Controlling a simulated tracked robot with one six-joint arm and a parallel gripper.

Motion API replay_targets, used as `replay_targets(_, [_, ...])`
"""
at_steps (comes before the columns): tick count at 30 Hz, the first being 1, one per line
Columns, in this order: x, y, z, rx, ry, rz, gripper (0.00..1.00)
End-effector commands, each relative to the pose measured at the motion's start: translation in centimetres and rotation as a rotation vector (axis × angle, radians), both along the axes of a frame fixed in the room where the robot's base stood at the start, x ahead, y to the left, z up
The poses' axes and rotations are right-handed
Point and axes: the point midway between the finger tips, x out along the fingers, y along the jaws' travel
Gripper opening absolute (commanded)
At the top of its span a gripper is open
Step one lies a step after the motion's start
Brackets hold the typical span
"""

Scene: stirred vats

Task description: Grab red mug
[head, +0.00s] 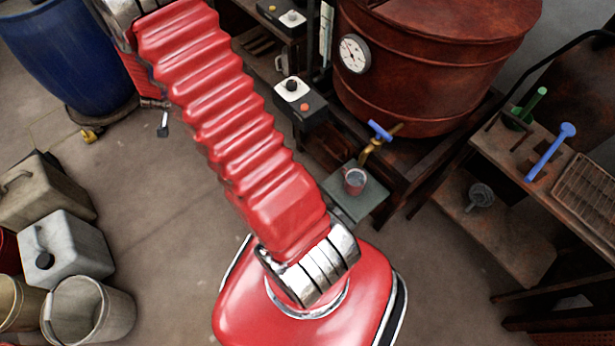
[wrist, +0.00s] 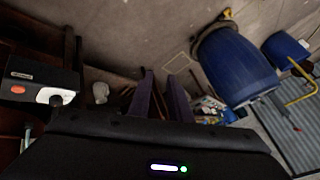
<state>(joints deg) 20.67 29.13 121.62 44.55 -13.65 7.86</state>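A small red mug (head: 354,180) stands upright on a grey-green square plate (head: 366,203) below the brass tap with a blue handle (head: 380,130). Its inside looks greyish. The mug is not seen in the wrist view. My gripper (wrist: 161,75) shows in the wrist view as two dark fingers standing apart, with nothing held between them. It is open. My gripper does not show in the head view, where my red arm crosses the middle, left of the mug.
A rusty red vat (head: 430,70) with a dial stands behind the mug. A control box (head: 299,100) is left of the tap. A wooden bench (head: 545,170) with tools is at right. A blue barrel (head: 70,55) and canisters (head: 68,250) stand left, with open floor between.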

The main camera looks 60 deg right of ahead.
Motion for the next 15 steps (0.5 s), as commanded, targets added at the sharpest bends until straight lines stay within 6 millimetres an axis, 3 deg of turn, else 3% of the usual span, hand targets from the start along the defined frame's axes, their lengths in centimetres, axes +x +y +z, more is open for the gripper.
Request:
replay_targets(1, [-0.5, -1.2, -1.7, -0.004, 0.01, -0.042, 0.18])
replay_targets(8, [-3.5, -6.6, -8.3, -0.045, 0.041, -0.243, 0.18])
replay_targets(15, [-8.5, -11.3, -15.0, -0.11, 0.093, -0.444, 0.18])
